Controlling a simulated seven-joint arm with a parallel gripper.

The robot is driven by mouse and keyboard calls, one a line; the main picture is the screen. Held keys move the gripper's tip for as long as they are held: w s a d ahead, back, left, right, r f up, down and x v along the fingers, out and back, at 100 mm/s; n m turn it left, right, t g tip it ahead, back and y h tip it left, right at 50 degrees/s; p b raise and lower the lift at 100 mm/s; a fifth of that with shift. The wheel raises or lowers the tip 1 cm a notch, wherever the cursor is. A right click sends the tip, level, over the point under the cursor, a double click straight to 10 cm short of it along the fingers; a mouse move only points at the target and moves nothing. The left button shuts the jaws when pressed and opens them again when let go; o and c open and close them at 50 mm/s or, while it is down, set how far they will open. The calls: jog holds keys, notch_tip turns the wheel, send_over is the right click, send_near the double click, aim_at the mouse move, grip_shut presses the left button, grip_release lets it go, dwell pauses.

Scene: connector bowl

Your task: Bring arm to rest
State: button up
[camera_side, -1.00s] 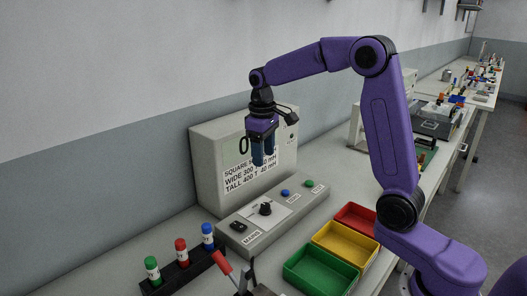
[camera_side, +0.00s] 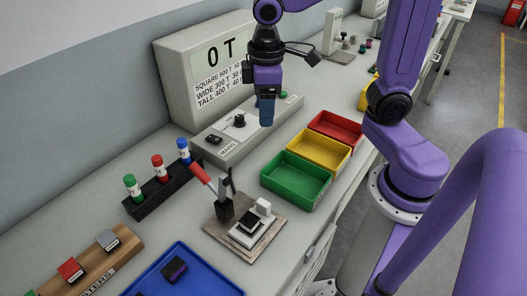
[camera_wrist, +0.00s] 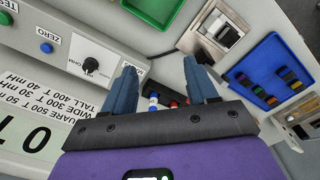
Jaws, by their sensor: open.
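My gripper (camera_side: 266,108) hangs from my purple arm, pointing down, in front of the grey control box with the knob. In the wrist view my gripper (camera_wrist: 163,85) shows two blue fingers spread apart with nothing between them. It is open and empty, above the bench and clear of the objects. In the side view the fingers overlap, so their gap does not show there.
A meter box (camera_side: 205,75) reading "0 T" stands by the wall. Green (camera_side: 296,180), yellow (camera_side: 318,151) and red (camera_side: 336,129) bins line the bench edge. A marker rack (camera_side: 163,190), a red-handled clamp fixture (camera_side: 245,226) and a blue tray (camera_side: 182,272) are nearer the camera.

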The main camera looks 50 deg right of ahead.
jog(key=s+d+f+n, duration=0.1)
jog(key=s+n, duration=0.1)
jog(key=s, duration=0.6)
jog(key=s+d+f+n, duration=0.1)
jog(key=s+f+n, duration=0.1)
jog(key=s, duration=0.5)
jog(key=shift+s+d, duration=0.15)
jog(key=shift+s, duration=0.2)
